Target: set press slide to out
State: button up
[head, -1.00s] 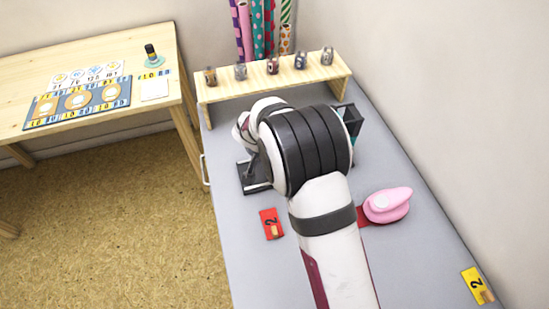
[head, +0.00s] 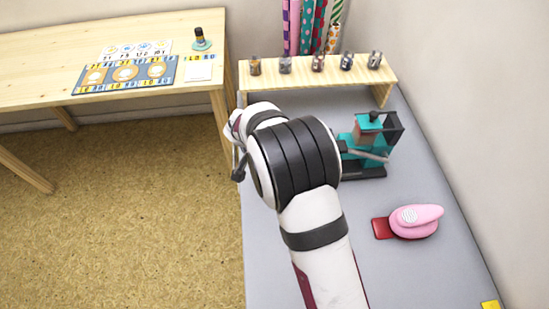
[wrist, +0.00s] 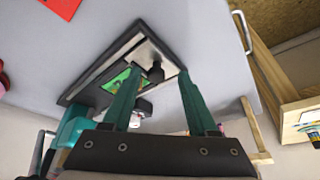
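The press (head: 370,128), teal with a black frame, stands on the grey table right of my arm in the head view. My arm hides its left part there. In the wrist view a dark tray-like base (wrist: 88,88) with a pale metal strip and a green patch (wrist: 117,80) lies under my gripper.
A pink punch (head: 416,221) stands on the right of the grey table (head: 400,275). A shelf (head: 300,75) with several small stamps stands at the back. A wooden table (head: 50,50) is at left. A red card (wrist: 62,8) shows in the wrist view.

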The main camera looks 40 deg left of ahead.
jog(key=v, duration=1.5)
jog(key=shift+s+r, duration=0.2)
jog(key=shift+r, duration=0.15)
jog(key=shift+d, duration=0.1)
jog(key=w+d+r+m+g+h, duration=0.1)
jog(key=d+r+m, duration=0.15)
jog(key=d, duration=1.05)
jog(key=d+r+m+g, duration=0.1)
jog(key=d+r+g, duration=0.15)
jog(key=d, duration=0.95)
jog(key=s+d+f+m+g+y, duration=0.1)
jog(key=s+d+m+y, duration=0.1)
jog(key=s+d, duration=0.9)
jog(key=s, duration=0.3)
jog(key=shift+f+y, duration=0.25)
jog(key=shift+y, duration=0.15)
jog(key=shift+w, duration=0.1)
